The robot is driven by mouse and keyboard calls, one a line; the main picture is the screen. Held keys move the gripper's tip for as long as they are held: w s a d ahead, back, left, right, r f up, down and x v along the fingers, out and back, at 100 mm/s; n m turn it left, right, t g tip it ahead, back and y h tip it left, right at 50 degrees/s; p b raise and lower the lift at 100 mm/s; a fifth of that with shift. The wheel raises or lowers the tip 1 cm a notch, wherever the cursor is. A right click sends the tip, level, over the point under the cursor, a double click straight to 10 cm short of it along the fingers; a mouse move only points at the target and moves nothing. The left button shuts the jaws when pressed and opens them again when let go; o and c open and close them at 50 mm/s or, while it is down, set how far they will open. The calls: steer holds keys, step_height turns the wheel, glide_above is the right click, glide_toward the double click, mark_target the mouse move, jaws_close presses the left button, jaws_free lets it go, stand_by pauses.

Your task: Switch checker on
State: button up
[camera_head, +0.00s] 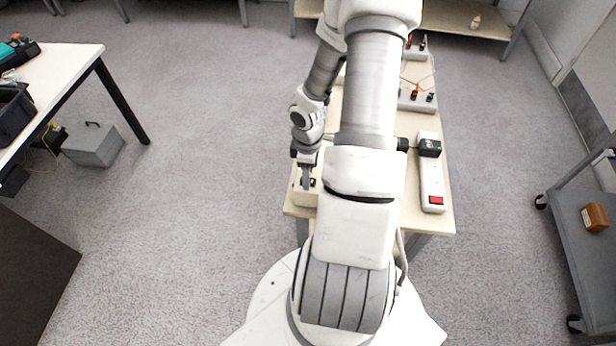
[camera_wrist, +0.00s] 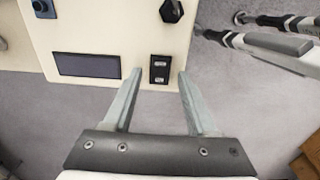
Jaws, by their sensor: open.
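The checker is a cream box (camera_wrist: 112,25) with a dark display window (camera_wrist: 88,65), a black knob (camera_wrist: 171,11) and a small black rocker switch (camera_wrist: 159,69) near its edge in the wrist view. My gripper (camera_wrist: 160,75) is open and empty, with one finger to each side of the switch. Whether the fingertips touch the panel cannot be told. In the head view the checker (camera_head: 298,197) sits at the table's front left corner, with my gripper (camera_head: 307,183) over it. My arm hides part of the table.
The narrow cream table (camera_head: 445,215) also holds a white power strip (camera_head: 431,180) with a red switch (camera_head: 436,200) and a black plug. Wired terminal blocks (camera_head: 417,103) stand farther back. A white-topped table (camera_head: 70,60) is at left, a grey cart (camera_head: 575,215) at right. Open floor lies between.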

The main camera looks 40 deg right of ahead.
steer(key=shift+f, duration=0.35)
jaws_close()
